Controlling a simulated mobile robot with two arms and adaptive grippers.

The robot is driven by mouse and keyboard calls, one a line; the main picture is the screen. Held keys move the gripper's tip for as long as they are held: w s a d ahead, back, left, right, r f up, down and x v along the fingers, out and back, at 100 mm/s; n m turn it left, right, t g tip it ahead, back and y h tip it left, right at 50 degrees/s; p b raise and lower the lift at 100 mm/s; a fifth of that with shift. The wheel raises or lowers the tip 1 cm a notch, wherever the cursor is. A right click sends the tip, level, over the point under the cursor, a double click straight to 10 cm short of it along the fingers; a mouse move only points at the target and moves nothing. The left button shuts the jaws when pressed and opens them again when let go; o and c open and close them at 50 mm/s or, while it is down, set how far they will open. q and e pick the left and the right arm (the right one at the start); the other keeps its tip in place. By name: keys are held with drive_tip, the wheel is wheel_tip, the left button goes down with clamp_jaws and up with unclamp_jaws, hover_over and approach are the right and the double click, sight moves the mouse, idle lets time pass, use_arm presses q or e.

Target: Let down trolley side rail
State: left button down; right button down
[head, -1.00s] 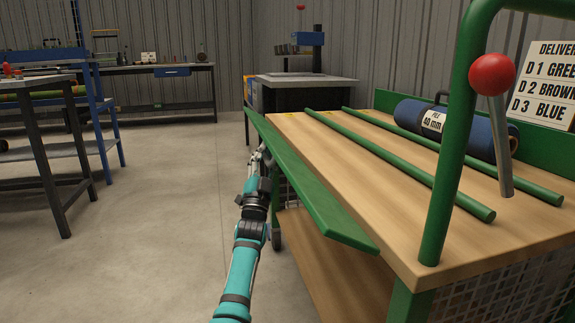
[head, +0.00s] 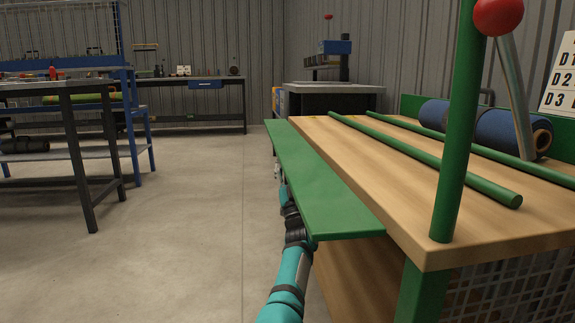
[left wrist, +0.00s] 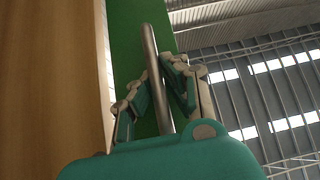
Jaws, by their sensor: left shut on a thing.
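The trolley (head: 345,165) has a wooden deck and a green side rail (head: 318,185) along its left edge. The rail juts outward from the deck edge, its broad face turned up, nearly flat. My left arm reaches up to the rail's outer side in the head view, and the rail hides most of the gripper there. In the left wrist view my left gripper (left wrist: 158,78) is shut around a grey metal bar (left wrist: 150,48) that runs along the green rail (left wrist: 128,60). My right gripper is in neither view.
Two green bars (head: 440,165) and a blue roll (head: 492,126) lie on the deck. A red-knobbed lever (head: 515,85) stands by the green end post (head: 455,150). Open concrete floor (head: 195,230) lies to the left, before a dark-legged table (head: 80,150).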

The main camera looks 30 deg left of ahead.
use_arm(q)
drive_tip(key=shift+f+n+g+y, duration=0.3)
drive_tip(key=shift+n+g+y, duration=0.35)
drive_tip(key=shift+n, duration=0.25)
drive_tip(key=c, duration=1.3)
unclamp_jaws()
drive_tip(key=shift+c, duration=0.2)
drive_tip(key=v, duration=1.2)
drive_tip(key=shift+f, duration=0.1)
